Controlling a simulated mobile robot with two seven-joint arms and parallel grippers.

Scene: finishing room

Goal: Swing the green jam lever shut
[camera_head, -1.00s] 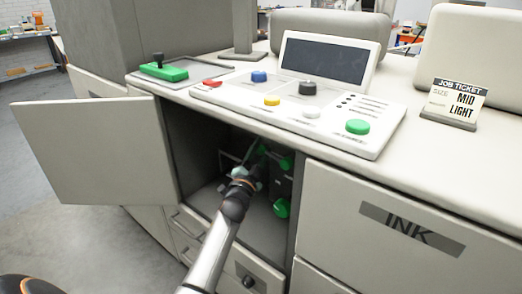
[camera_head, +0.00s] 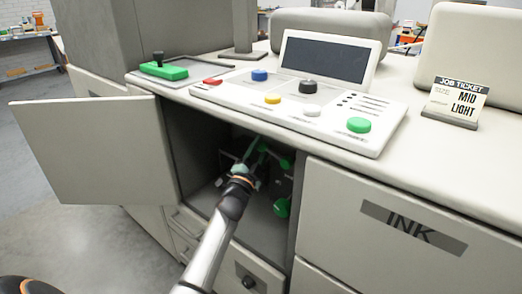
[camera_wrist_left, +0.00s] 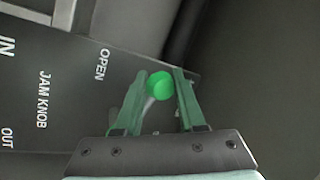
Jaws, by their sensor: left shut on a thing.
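The green jam lever's round knob (camera_wrist_left: 160,85) shows in the left wrist view between the two fingers of my left gripper (camera_wrist_left: 160,75), with a thin stem below it. The gripper is shut on this lever. In the head view my left gripper (camera_head: 254,153) is inside the open cabinet bay under the console, and its fingers and wrist hide most of the lever. A dark plate (camera_wrist_left: 85,75) beside the lever carries the words OPEN, JAM KNOB, IN and OUT. My right gripper is not in view.
The bay's door (camera_head: 90,150) stands open to the left. A second green knob (camera_head: 282,208) sits lower right inside the bay. The INK panel (camera_head: 385,215) closes off the right. A control panel (camera_head: 300,100) with coloured buttons lies above.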

